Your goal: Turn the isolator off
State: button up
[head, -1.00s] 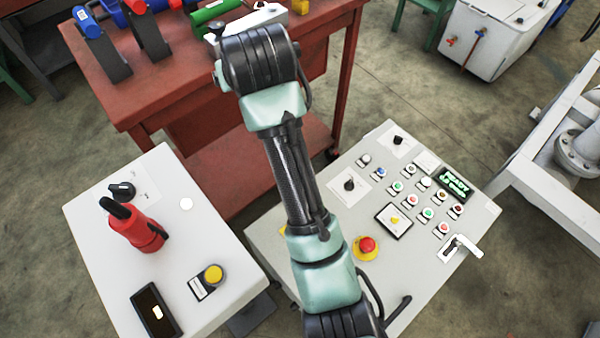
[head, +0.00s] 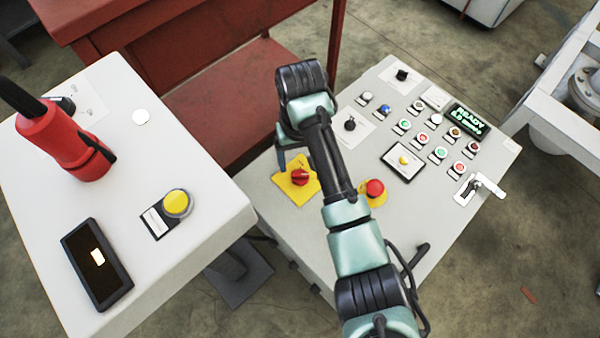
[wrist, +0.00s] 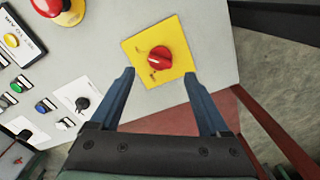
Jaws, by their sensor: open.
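The isolator is a red rotary knob (head: 300,177) on a yellow square plate (head: 296,193), on the left part of the control panel. In the wrist view the red knob (wrist: 160,59) sits on its yellow plate (wrist: 180,39), ahead of and between my two fingers. My gripper (wrist: 160,82) is open and empty, its blue fingers apart on either side of the plate's near edge. No contact with the knob shows. In the head view my arm hides most of the gripper, which is just above the yellow plate.
A red emergency button (head: 375,188) on a yellow ring is right of the isolator, close to my arm. Several buttons, a black knob (head: 350,124) and a lever (head: 482,187) lie further right.

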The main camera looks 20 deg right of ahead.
aim_at(300, 173)
notch_tip(300, 173, down, 6)
jog(key=shift+r+b, duration=0.1)
jog(key=shift+b, duration=0.95)
jog(key=shift+r, duration=0.1)
grip_shut()
